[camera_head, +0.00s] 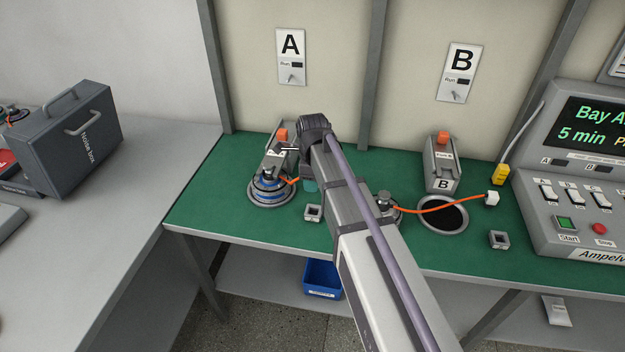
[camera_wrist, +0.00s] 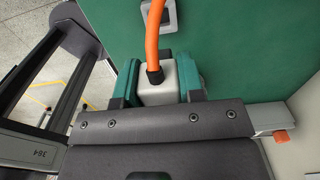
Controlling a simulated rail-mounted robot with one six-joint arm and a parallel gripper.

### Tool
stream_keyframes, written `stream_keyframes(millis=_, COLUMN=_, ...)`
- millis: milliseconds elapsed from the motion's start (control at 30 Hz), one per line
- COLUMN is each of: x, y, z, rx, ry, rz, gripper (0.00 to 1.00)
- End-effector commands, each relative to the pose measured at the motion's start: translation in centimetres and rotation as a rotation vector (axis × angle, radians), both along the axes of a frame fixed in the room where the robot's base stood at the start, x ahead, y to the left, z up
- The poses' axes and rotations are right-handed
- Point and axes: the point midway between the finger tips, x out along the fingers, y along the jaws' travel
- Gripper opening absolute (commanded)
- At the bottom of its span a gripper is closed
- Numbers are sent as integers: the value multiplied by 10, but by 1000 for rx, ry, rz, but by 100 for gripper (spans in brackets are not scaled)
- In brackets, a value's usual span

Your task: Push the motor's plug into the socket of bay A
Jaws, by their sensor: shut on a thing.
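My gripper (camera_wrist: 157,88) is shut on the motor's white plug (camera_wrist: 160,97), which sits between its two teal fingers; an orange cable leaves the plug. In the head view my gripper (camera_head: 310,185) is over the green bench, mostly hidden by my arm, and the plug is hidden there. The motor (camera_head: 268,189) with blue rings sits in bay A's round seat, its orange cable (camera_head: 292,181) running right towards my gripper. A square grey socket (camera_head: 313,213) lies in front of my gripper, right of the motor. A square socket (camera_wrist: 171,14) shows beyond the plug in the wrist view, apart from it.
Bay A's fixture with an orange knob (camera_head: 281,135) stands behind the motor. At bay B, an orange cable (camera_head: 440,207) ends in a white plug (camera_head: 492,198) near a second socket (camera_head: 499,239). A control console (camera_head: 590,170) stands right; a noise box (camera_head: 75,140) stands left.

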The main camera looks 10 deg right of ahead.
Motion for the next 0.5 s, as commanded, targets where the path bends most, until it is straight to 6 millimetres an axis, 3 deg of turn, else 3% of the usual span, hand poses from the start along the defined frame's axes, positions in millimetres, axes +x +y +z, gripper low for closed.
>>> stream_keyframes(millis=267, x=0, y=0, z=-15, rx=0, ry=0, rz=0, gripper=1)
stream_keyframes(millis=500, x=0, y=0, z=-50, rx=0, ry=0, rz=0, gripper=1)
